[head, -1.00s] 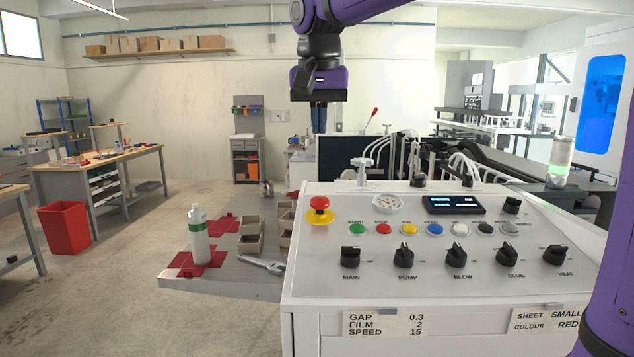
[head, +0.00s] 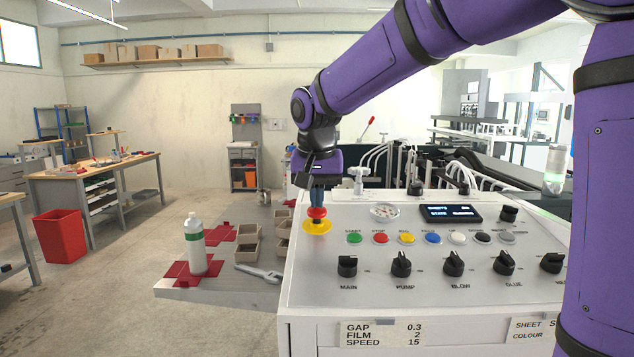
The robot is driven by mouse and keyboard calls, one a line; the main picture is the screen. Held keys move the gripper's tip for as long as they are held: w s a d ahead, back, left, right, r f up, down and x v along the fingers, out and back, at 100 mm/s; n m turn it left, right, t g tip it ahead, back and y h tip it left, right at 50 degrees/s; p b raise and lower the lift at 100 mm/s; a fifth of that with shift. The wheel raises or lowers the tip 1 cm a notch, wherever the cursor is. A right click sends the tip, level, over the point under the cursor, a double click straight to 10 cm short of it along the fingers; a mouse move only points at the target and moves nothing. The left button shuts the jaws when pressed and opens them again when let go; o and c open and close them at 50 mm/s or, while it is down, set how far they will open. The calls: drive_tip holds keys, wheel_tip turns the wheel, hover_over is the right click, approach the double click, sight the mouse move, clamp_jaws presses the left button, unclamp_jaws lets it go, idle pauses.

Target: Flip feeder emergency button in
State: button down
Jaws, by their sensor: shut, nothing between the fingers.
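The emergency button (head: 317,213) is a red mushroom head on a yellow base ring (head: 316,227). It sits at the upper left of the white control panel (head: 300,275). My gripper (head: 317,204) points straight down over the button, fingers shut with nothing between them. The fingertips look in contact with the top of the red head, or just above it; I cannot tell which. The fingers hide part of the red head.
Coloured push buttons (head: 407,238), a dial gauge (head: 384,211), a display (head: 450,213) and black rotary knobs (head: 401,264) are to the right on the panel.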

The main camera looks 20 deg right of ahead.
drive_tip(key=shift+f, duration=0.2)
drive_tip(key=shift+x, duration=0.85)
drive_tip(key=shift+s+d+f, duration=0.1)
drive_tip(key=shift+s+f, duration=0.05)
drive_tip(key=shift+f, duration=0.2)
drive_tip(key=shift+r, duration=0.35)
drive_tip(key=v, duration=1.4)
drive_tip(key=shift+r, duration=0.3)
